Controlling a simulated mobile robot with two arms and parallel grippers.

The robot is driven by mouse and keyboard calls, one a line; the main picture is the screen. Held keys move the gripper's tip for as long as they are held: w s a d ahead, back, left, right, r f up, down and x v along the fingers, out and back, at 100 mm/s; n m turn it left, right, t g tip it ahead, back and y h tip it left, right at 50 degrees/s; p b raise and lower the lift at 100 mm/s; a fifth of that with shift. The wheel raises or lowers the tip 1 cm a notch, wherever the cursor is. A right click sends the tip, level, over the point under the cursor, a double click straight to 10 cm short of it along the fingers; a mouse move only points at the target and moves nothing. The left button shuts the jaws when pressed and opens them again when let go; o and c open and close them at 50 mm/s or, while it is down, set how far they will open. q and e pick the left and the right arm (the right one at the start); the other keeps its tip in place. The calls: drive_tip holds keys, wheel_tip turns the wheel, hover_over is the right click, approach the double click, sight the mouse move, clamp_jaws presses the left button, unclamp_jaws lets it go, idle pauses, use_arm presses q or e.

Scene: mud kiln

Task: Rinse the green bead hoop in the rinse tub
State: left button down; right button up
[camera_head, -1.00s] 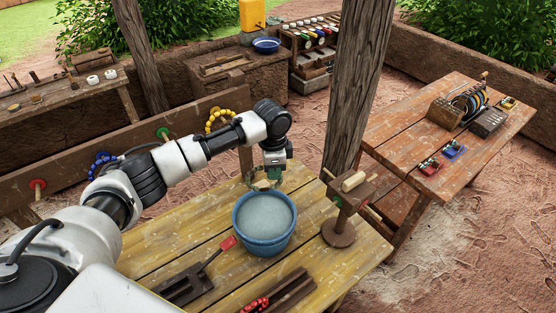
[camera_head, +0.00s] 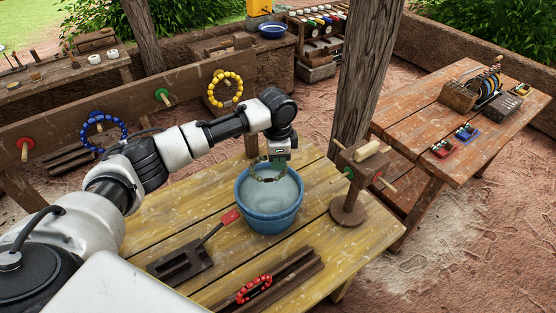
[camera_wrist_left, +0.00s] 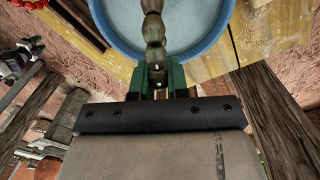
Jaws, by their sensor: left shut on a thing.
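My left gripper (camera_head: 278,160) is shut on a beaded hoop (camera_head: 257,178) at the far side of the blue tub (camera_head: 268,217). The hoop looks dull olive-brown rather than clear green. It hangs over the greyish water in the tub; I cannot tell whether its lower beads touch the water. In the left wrist view, green fingers (camera_wrist_left: 160,76) grip the hoop's beads (camera_wrist_left: 153,30), with the tub's blue rim (camera_wrist_left: 112,40) beyond. My right gripper is not in view.
On the yellow wooden table (camera_head: 205,225) are a brown peg stand (camera_head: 349,190), a dark slotted block (camera_head: 180,263) with a red-tipped stick, and a red bead hoop (camera_head: 254,289) on a rack. Yellow (camera_head: 225,90) and blue (camera_head: 104,131) hoops hang on the plank behind.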

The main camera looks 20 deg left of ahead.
use_arm(q)
drive_tip(key=shift+f+b, duration=0.4)
drive_tip(key=shift+f, duration=0.55)
wheel_tip(320, 180, down, 2)
drive_tip(key=shift+f+b, duration=0.25)
drive_tip(key=shift+b, duration=0.1)
wheel_tip(320, 180, down, 8)
drive_tip(key=b, duration=0.3)
drive_tip(key=shift+f+b, duration=0.15)
drive_tip(key=shift+b, duration=0.15)
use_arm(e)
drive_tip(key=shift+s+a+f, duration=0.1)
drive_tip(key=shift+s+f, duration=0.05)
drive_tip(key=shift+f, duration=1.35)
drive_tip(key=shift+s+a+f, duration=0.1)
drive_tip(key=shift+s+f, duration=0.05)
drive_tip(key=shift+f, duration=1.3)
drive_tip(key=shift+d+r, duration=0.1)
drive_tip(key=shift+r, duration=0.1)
use_arm(q)
drive_tip(key=shift+r+p, duration=0.4)
drive_tip(key=shift+p, duration=0.35)
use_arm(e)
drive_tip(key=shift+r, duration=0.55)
use_arm(q)
drive_tip(key=shift+f, duration=0.4)
drive_tip(key=shift+r, duration=0.15)
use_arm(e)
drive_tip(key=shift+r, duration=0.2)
